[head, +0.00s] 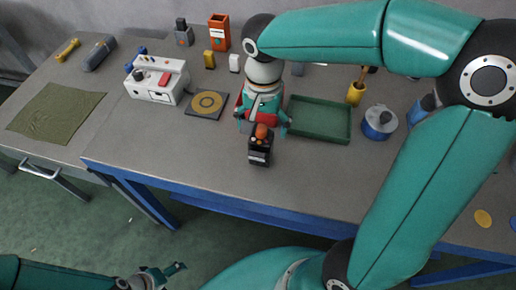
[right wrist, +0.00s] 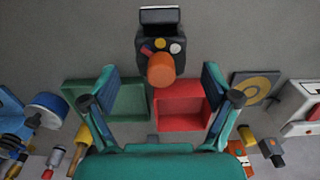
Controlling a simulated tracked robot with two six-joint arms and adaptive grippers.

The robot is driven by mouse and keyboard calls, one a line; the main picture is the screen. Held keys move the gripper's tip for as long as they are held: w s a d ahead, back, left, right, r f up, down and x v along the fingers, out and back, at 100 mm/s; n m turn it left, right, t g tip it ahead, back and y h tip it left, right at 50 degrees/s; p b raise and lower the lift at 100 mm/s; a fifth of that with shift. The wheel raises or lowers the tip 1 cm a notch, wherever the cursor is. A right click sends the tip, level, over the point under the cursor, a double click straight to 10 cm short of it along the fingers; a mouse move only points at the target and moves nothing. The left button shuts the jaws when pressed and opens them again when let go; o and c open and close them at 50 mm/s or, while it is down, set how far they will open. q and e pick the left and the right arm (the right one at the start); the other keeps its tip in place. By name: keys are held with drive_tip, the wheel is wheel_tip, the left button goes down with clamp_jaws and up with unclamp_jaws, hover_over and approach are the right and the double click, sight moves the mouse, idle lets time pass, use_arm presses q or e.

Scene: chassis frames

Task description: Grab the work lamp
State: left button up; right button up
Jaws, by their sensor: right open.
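A black boxy thing with a pale front panel, small coloured buttons and an orange cylinder on top stands on the bench (head: 260,155); it looks like the work lamp, though I cannot be sure. It also shows at the top middle of the right wrist view (right wrist: 160,45). My right gripper (head: 263,120) is open and points down just behind it, its fingers spread to either side. In the right wrist view the orange cylinder is centred just beyond the open fingertips (right wrist: 160,76). Nothing is held. My left gripper (head: 165,275) is low at the bottom left, away from the bench; its opening is unclear.
A red tray (right wrist: 180,105) lies beneath my right gripper, beside a green tray (head: 318,122).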

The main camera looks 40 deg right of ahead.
drive_tip(key=shift+s+a+f, duration=0.1)
drive_tip(key=shift+a+f, duration=0.05)
drive_tip(key=shift+f, duration=3.4)
drive_tip(key=c, duration=1.5)
drive_tip(key=shift+r, duration=0.1)
